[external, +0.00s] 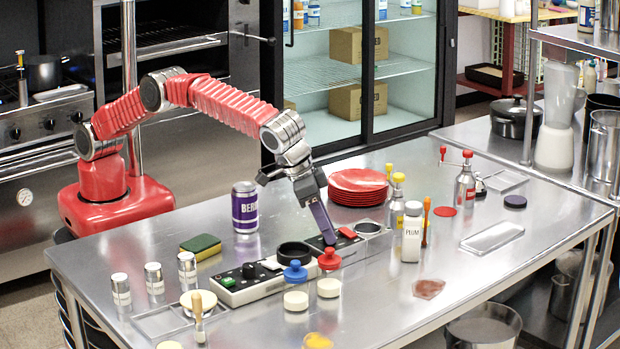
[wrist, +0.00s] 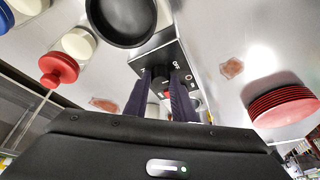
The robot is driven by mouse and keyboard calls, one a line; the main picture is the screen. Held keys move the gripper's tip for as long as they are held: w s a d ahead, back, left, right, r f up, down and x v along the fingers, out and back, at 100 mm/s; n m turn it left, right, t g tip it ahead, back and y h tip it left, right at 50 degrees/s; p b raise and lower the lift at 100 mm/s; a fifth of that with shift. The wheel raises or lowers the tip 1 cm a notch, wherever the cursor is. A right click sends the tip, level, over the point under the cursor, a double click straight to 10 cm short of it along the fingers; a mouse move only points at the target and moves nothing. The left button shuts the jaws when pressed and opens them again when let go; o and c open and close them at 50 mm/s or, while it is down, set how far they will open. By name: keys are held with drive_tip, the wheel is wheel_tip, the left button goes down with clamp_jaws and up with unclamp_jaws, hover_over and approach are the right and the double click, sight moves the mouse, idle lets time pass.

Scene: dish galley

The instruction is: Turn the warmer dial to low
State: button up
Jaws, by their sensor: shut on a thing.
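The warmer's dark control panel (wrist: 152,52) shows in the wrist view, with white lettering that includes OFF. My gripper (wrist: 166,80) has its two dark fingers on either side of the black dial (wrist: 160,84) and is shut on it. The fingers hide most of the dial, so I cannot tell its setting. In the external view my gripper (external: 329,240) points down at the far section of the panel (external: 318,243), beside a red button (external: 347,233). The dial is hidden there behind the fingers.
A black round dish (external: 295,254) sits beside the panel. Another panel section (external: 235,290) has a black knob and a green button. Red- and blue-topped items (external: 329,259) stand close in front. A purple can (external: 245,207) and red plates (external: 357,185) are nearby.

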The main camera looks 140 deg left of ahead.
drive_tip(key=m+t, duration=0.1)
drive_tip(key=m, duration=0.2)
drive_tip(key=shift+s+a+h, duration=0.1)
drive_tip(key=shift+s+h, duration=0.05)
drive_tip(key=shift+h, duration=0.25)
drive_tip(key=m+t+h, duration=0.1)
drive_tip(key=m, duration=0.3)
drive_tip(key=shift+a, duration=0.15)
drive_tip(key=m+h, duration=0.1)
drive_tip(key=m, duration=0.2)
drive_tip(key=m+h, duration=0.1)
drive_tip(key=m, duration=0.2)
drive_tip(key=shift+a+h, duration=0.2)
drive_tip(key=shift+h, duration=0.1)
drive_tip(key=shift+m, duration=0.3)
drive_tip(key=o, duration=1)
drive_tip(key=shift+s+r, duration=0.1)
drive_tip(key=shift+r, duration=0.05)
